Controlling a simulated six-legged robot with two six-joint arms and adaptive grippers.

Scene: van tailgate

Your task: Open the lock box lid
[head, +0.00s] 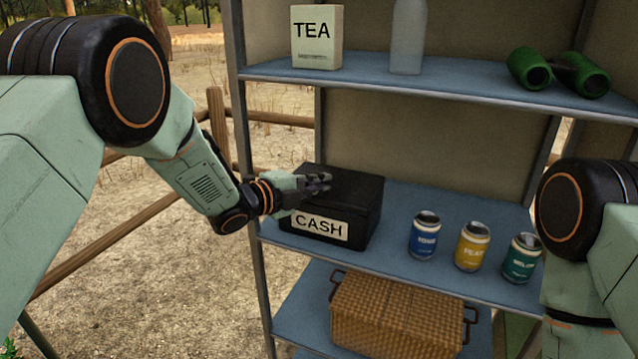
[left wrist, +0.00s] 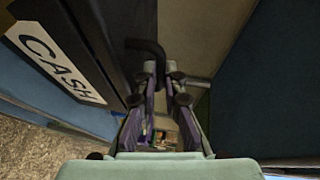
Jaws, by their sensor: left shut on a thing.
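The lock box (head: 365,222) is black with a white CASH label and stands on the middle shelf at its left end. Its lid (head: 350,190) looks shut. The box's CASH face also shows at the left of the left wrist view (left wrist: 62,62). My left gripper (head: 321,182) is at the top of the box, over the lid's front part. In the left wrist view its fingers (left wrist: 162,72) are closed around a dark bent handle (left wrist: 148,46). The fingers hide part of the handle. My right gripper is out of view; only part of that arm shows.
A blue can (head: 425,236), a yellow can (head: 472,246) and a green can (head: 521,258) stand right of the box. A tea box (head: 317,38), bottle (head: 408,38) and green binoculars (head: 560,72) are on the shelf above. A wicker basket (head: 400,318) is below.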

